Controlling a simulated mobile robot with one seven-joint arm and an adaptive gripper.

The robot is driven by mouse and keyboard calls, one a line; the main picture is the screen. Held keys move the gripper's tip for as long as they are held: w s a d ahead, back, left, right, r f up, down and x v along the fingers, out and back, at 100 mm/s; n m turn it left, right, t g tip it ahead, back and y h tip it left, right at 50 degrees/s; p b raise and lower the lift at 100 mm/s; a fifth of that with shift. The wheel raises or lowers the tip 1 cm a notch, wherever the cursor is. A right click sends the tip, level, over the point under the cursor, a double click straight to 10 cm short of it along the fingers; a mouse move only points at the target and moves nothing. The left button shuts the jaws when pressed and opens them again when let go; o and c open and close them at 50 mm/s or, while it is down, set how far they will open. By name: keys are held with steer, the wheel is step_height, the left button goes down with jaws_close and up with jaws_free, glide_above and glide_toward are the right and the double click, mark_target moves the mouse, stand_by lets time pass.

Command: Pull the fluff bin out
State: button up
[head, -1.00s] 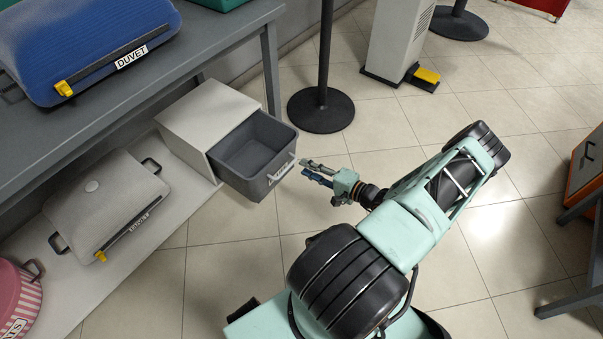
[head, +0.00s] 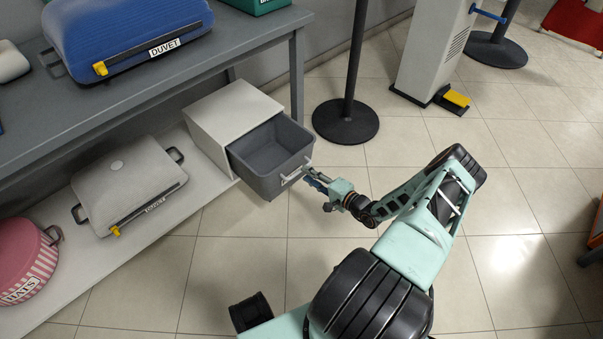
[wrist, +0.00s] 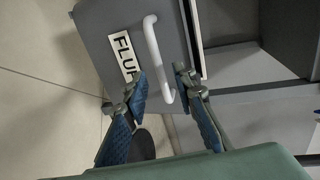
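The fluff bin (head: 268,183) is a dark grey open-topped drawer, standing partly out of a light cabinet (head: 208,139) under the table's end. It looks empty inside. Its front bears a white bar handle (head: 297,174); in the wrist view the white handle (wrist: 153,50) stands beside a partly hidden label reading "FLU". My gripper (head: 312,178) is at the bin's front, close to the handle. In the wrist view my gripper (wrist: 163,92) is open, with the handle's near end between its two blue-padded fingertips. I cannot tell whether either finger touches it.
A black post base (head: 346,122) stands on the floor behind the bin. A grey machine (head: 432,55) with a yellow pedal is farther back. A grey case (head: 128,180) and a pink round box (head: 22,262) lie on the low shelf.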

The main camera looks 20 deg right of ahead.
steer(key=shift+b+x, duration=0.5)
steer(key=shift+x, duration=1.8)
jaws_close()
steer(key=shift+d, duration=0.1)
